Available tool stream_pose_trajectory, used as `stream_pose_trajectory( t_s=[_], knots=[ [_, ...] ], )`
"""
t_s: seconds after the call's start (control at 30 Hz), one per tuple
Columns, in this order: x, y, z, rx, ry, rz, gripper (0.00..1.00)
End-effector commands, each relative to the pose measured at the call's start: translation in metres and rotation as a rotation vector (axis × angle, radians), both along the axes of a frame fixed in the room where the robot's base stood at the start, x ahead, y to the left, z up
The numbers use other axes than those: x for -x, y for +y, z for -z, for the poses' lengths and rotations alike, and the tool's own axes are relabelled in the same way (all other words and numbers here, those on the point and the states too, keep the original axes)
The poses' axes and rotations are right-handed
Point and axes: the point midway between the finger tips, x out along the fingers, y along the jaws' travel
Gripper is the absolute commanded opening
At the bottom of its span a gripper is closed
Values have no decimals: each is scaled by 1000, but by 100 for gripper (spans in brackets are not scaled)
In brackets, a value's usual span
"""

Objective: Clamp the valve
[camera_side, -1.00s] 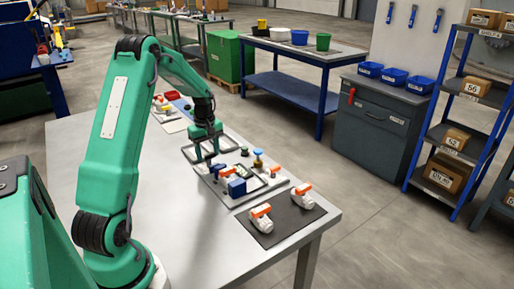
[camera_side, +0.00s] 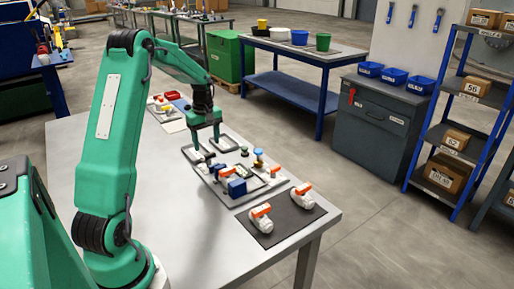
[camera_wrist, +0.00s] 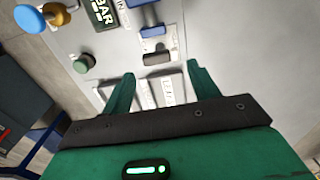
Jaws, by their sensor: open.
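A white valve with an orange handle (camera_side: 226,171) sits at the fixture, beside a blue block (camera_side: 236,187). Whether it is gripped there is too small to tell. Two more such valves, a front one (camera_side: 261,219) and one to its right (camera_side: 303,197), rest on a dark mat (camera_side: 283,222). My gripper (camera_side: 206,143) is open and empty, above the far part of the fixture plate (camera_side: 247,203). In the wrist view my open fingers (camera_wrist: 161,76) point at a grey panel with a dark grey block (camera_wrist: 157,58) and a blue piece (camera_wrist: 152,31). No valve shows there.
A blue knob (camera_side: 258,154) stands up from the panel; the wrist view also shows a green button (camera_wrist: 82,66) and a display (camera_wrist: 103,12). The grey table (camera_side: 165,200) is clear left of the fixture.

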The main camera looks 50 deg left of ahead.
Motion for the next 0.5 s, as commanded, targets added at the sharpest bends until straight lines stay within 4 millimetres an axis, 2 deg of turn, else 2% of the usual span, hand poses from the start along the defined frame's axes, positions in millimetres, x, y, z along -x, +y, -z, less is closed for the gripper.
stream_pose_trajectory(
  t_s=[0.2, 0.5],
  knots=[
    [0, 0, -25, -1, -2, -1, 60],
    [0, 0, -34, 0, 0, -1, 60]
  ],
)
